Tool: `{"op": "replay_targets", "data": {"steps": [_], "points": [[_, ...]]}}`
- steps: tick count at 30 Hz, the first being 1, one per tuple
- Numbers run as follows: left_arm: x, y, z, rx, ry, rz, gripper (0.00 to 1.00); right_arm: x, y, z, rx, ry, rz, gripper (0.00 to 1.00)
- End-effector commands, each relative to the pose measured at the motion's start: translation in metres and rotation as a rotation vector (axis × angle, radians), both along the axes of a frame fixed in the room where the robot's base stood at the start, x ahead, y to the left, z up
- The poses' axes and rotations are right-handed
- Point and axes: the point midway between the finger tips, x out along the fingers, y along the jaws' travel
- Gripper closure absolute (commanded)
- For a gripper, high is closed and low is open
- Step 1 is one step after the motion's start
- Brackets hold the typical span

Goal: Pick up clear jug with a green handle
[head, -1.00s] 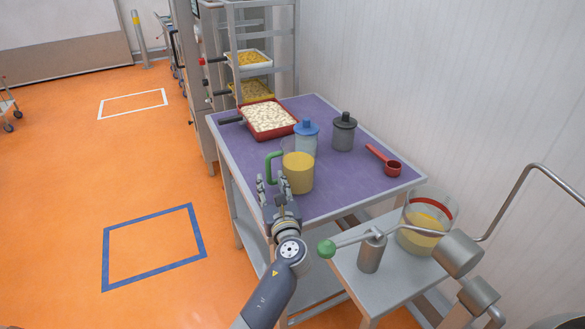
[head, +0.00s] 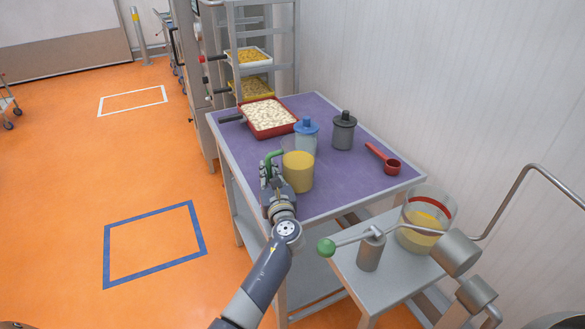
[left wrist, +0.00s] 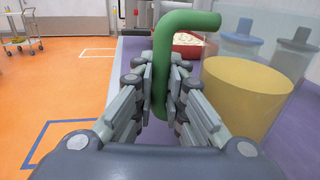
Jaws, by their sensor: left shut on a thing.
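In the left wrist view the jug (left wrist: 245,95) is on the right and the green handle (left wrist: 162,60) runs down between the fingers. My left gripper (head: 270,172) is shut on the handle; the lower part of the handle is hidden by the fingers. My right gripper is not in view.
Behind the jug stand a blue-lidded container (head: 306,133) and a grey-lidded container (head: 343,131). A red tray (head: 292,128) of pale pieces lies farther back. A red scoop (head: 391,166) is at right. A metal side table (head: 350,278) with a green-knobbed lever (head: 326,248) is nearby.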

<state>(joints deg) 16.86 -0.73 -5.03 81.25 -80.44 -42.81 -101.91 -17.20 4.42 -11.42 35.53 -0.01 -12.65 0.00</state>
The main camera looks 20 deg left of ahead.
Motion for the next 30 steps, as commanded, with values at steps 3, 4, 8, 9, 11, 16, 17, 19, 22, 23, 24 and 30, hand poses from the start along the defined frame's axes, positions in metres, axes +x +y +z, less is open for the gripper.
{"op": "replay_targets", "data": {"steps": [3,4,8,9,11,16,17,19,22,23,24,30], "points": [[0.001,0.0,0.003,0.001,-0.006,-0.001,1.0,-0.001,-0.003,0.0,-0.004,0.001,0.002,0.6],[0.001,0.0,0.003,0.001,-0.006,-0.001,1.0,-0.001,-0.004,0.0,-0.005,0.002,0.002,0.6],[0.001,0.0,0.003,0.0,-0.005,-0.001,1.0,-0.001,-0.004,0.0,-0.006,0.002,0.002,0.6],[0.001,0.0,0.004,0.0,-0.005,-0.001,1.0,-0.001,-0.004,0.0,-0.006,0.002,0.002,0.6],[0.001,0.0,0.007,0.0,-0.005,0.0,1.0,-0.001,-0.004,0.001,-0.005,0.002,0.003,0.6],[0.001,0.0,0.022,-0.001,-0.008,-0.001,1.0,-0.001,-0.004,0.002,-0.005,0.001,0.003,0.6],[0.001,0.0,0.026,-0.001,-0.009,-0.001,1.0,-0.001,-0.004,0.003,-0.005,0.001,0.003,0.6],[0.001,0.0,0.038,-0.001,-0.011,-0.001,1.0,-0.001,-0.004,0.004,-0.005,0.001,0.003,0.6],[-0.011,0.004,0.039,0.0,-0.005,0.0,1.0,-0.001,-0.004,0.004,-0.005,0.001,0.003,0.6],[-0.016,0.005,0.039,0.001,-0.004,0.0,1.0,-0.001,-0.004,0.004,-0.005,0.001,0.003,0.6],[-0.022,0.007,0.039,0.001,-0.004,0.0,1.0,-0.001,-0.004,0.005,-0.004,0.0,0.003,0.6],[-0.059,0.019,0.043,0.001,-0.005,0.0,1.0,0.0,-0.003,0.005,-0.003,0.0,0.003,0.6]]}}
